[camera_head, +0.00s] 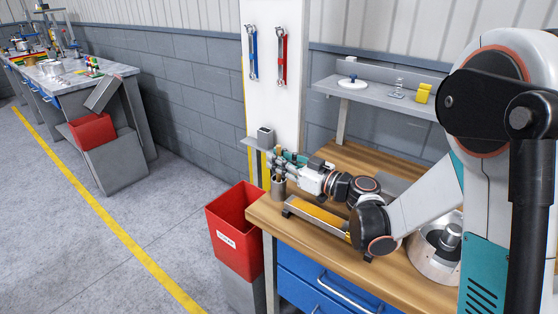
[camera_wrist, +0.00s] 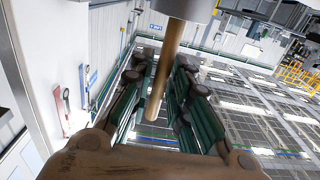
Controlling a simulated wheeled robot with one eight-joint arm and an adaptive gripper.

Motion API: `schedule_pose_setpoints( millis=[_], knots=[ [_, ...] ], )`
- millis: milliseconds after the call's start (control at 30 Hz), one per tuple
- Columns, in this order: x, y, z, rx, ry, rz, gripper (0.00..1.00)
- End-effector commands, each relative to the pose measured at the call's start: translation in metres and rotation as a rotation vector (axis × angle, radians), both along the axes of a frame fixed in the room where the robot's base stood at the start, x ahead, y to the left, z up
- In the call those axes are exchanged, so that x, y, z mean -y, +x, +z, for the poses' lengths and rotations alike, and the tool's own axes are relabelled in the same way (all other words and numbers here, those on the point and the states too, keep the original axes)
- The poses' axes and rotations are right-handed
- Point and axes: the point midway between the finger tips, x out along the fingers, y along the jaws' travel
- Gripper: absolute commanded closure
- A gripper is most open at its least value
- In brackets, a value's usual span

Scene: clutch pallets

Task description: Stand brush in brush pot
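The brush shows in the wrist view as a slim tan handle (camera_wrist: 164,75), running between my gripper's fingers. The wrist picture is upside down. At its top edge, the handle meets the rim of a grey cylinder, the brush pot (camera_wrist: 187,7), and appears to stand in it, somewhat tilted. The head view shows the brush pot (camera_head: 278,188) upright at the bench's left end, just below my gripper (camera_head: 272,156). My gripper's teal-padded fingers (camera_wrist: 160,70) are spread on both sides of the handle, with gaps visible. The brush's lower part is hidden.
A tray (camera_head: 288,209) with a yellow-orange piece lies in front of my wrist on the wooden bench (camera_head: 290,238). A red bin (camera_head: 232,240) stands left of the bench.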

Motion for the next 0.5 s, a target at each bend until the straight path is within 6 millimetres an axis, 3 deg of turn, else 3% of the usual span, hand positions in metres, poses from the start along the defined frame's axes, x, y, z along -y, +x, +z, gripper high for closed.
schedule_pose_setpoints(
  millis=[367,500],
  knots=[
    [0.001,-0.001,0.0,0.0,0.0,0.0,0.67],
    [0.011,-0.008,0.0,0.0,0.0,-0.002,0.67]
  ],
)
